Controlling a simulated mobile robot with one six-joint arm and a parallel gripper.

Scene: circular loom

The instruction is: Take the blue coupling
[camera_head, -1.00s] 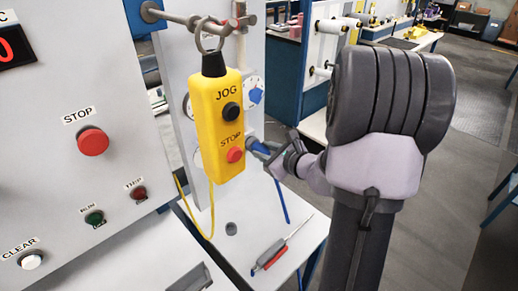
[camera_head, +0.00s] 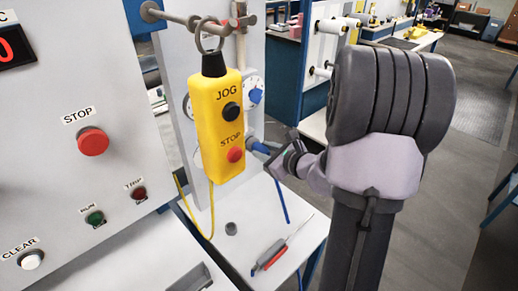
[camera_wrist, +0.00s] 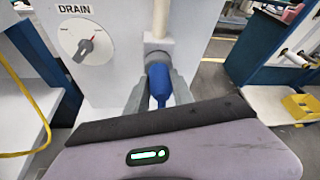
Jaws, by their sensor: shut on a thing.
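The blue coupling (camera_wrist: 158,82) sits at the end of a pale fitting on the white panel in the wrist view. The two grey fingers of my gripper (camera_wrist: 159,98) lie against its left and right sides, shut on it. In the head view the coupling (camera_head: 258,146) shows as a small blue piece right of the yellow pendant. My gripper (camera_head: 268,153) reaches it from the right. The coupling still appears to meet the fitting; whether it is loose there I cannot tell.
The yellow JOG/STOP pendant (camera_head: 220,125) hangs from a rod, close left of my gripper. A DRAIN dial (camera_wrist: 84,44) is left of the coupling. A red-and-grey tool (camera_head: 272,256) lies on the white shelf below. A control panel (camera_head: 75,180) stands at the left.

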